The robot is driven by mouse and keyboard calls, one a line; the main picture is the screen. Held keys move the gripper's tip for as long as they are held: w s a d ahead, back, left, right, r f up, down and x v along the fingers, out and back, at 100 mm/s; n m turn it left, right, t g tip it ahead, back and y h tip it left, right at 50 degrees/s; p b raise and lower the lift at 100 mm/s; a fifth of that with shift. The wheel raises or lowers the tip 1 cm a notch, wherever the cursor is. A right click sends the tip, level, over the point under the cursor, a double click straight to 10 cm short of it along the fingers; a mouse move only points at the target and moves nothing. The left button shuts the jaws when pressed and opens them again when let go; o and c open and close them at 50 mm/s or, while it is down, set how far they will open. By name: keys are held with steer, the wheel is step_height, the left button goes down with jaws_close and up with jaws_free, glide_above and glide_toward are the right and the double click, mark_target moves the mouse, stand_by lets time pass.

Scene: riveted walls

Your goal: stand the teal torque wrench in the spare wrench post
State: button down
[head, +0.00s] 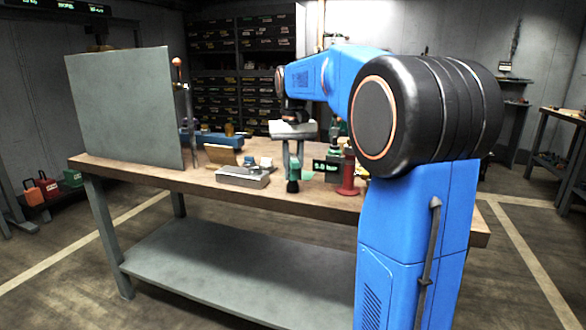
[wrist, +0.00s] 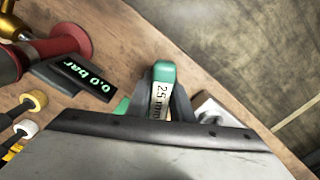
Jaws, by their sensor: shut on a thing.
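My gripper (head: 293,158) points down over the workbench, shut on the teal torque wrench (head: 294,170). In the head view the wrench hangs below the fingers with its dark end lowest, close above or at the bench; I cannot tell whether it touches. In the wrist view the teal end with a white "25 mm" label (wrist: 160,92) shows between the fingers of my gripper (wrist: 165,105). Much of the wrench is hidden by the gripper. I cannot pick out the spare wrench post for certain.
A red flanged spool (head: 347,178) and a "0.0 bar" display (head: 326,168) stand right of my gripper on the workbench (head: 210,181). A grey block (head: 243,177) lies to its left. A large grey panel (head: 125,108) stands at the bench's left end.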

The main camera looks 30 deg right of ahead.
steer(key=c, duration=1.5)
jaws_free()
step_height(320, 180, up, 17)
steer(key=shift+r, duration=0.2)
steer(key=s+a+f+n+t, duration=0.2)
steer(key=s+a+f, duration=0.9)
steer(key=s, duration=0.4)
steer(key=s+a+f+t, duration=0.1)
steer(key=s+f, duration=0.4)
steer(key=f, duration=0.2)
steer(key=s+a+f+n+t, duration=0.1)
steer(key=s+a+f, duration=0.1)
steer(key=s+f, duration=0.3)
steer(key=s+a+f+n, duration=0.1)
steer(key=s+f, duration=0.4)
steer(key=f, duration=0.5)
steer(key=shift+a+f+t, duration=0.35)
steer(key=shift+f+t, duration=0.05)
